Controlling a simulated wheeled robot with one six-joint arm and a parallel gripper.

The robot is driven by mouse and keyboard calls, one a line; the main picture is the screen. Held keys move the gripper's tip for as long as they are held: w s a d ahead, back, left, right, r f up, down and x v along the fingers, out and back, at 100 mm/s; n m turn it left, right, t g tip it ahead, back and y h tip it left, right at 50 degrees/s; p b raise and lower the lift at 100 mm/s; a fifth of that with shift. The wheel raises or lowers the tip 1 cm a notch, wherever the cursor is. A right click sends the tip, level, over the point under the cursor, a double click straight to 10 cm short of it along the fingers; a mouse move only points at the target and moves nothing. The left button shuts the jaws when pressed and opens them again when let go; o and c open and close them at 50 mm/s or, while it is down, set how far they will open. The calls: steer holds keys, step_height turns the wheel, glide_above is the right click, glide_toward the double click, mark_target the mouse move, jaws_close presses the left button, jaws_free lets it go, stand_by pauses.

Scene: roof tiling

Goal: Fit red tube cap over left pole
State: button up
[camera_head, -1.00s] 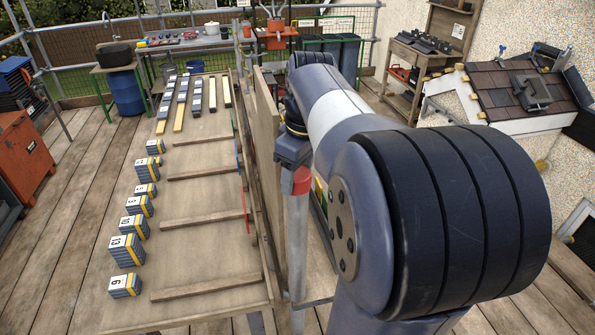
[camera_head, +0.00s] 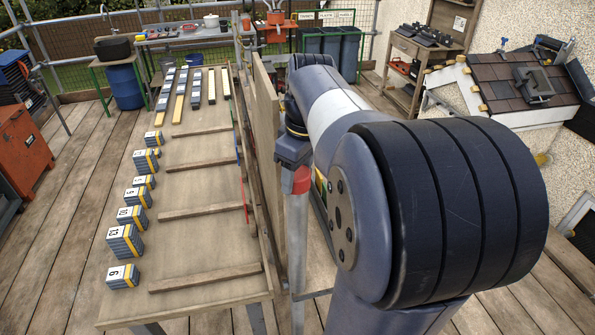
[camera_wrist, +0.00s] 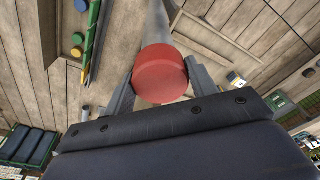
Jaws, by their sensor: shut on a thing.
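The red tube cap (camera_wrist: 160,76) is between the two fingers of my gripper (camera_wrist: 162,72), which is shut on it. In the head view the cap (camera_head: 302,181) shows just under the gripper, in line with the top of an upright grey pole (camera_head: 298,240). In the wrist view the grey pole (camera_wrist: 155,24) runs away behind the cap, lined up with it. The cap hides the pole's end, so I cannot tell how far it sits over it. My arm hides much of the right side in the head view.
A long wooden bench (camera_head: 195,235) with numbered stacks and battens stands left of the pole. An upright wooden board (camera_head: 265,130) stands close beside the pole. A small tiled roof model (camera_head: 510,90) is at the right. Bare plank floor (camera_head: 60,230) lies at far left.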

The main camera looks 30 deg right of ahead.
steer(key=o, duration=1)
steer(key=shift+r, duration=0.1)
steer(key=r, duration=0.7)
steer(key=s+r, duration=0.1)
steer(key=r, duration=0.2)
steer(key=shift+d+r, duration=0.3)
steer(key=f, duration=0.7)
steer(key=w+f, duration=0.1)
steer(key=f, duration=0.3)
steer(key=shift+a, duration=0.35)
steer(key=shift+r+p, duration=0.45)
steer(key=shift+r, duration=0.55)
steer(key=shift+f, duration=0.1)
